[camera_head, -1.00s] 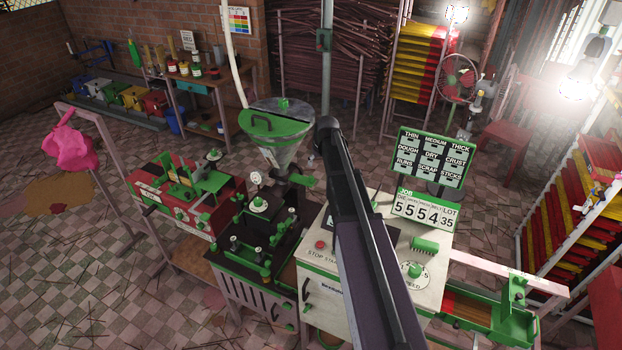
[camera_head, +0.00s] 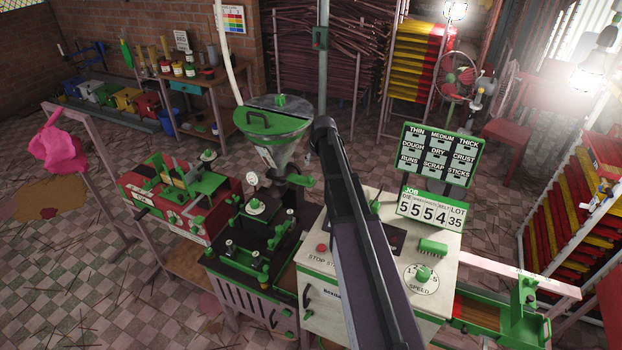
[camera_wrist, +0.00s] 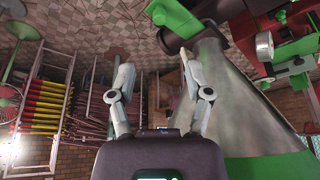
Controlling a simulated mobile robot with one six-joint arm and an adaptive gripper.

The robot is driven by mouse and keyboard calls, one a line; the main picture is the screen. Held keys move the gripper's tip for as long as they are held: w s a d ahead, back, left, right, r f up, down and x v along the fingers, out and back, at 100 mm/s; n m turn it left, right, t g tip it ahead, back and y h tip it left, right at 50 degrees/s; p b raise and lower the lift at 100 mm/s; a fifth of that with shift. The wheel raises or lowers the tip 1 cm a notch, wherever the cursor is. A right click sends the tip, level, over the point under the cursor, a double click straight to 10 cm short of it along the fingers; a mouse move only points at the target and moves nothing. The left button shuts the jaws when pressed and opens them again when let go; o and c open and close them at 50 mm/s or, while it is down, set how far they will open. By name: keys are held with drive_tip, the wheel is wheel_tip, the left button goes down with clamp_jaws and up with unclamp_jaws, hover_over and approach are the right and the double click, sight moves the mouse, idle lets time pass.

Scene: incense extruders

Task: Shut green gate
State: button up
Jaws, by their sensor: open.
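The green gate is most likely the flat green tab (camera_head: 302,180) at the neck below the steel hopper (camera_head: 284,152), left of my arm in the head view. It sticks out to the right of the neck. In the wrist view the hopper (camera_wrist: 215,95) fills the right side, and a green block (camera_wrist: 172,18), seemingly the same tab, shows at the top. My gripper (camera_wrist: 156,68) is open and empty, its two fingers apart and to the left of the hopper wall. It is not touching the tab. In the head view my arm hides the gripper.
The black and green extruder (camera_head: 255,250) stands under the hopper. A white control cabinet (camera_head: 330,262) with a job counter (camera_head: 430,207) stands to the right behind my arm. A red and green machine (camera_head: 180,200) is at left. Checkered floor lies open at far left.

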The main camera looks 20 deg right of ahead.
sight(310, 177)
drive_tip(key=shift+b+x, duration=6.1)
drive_tip(key=shift+x, duration=0.6)
clamp_jaws()
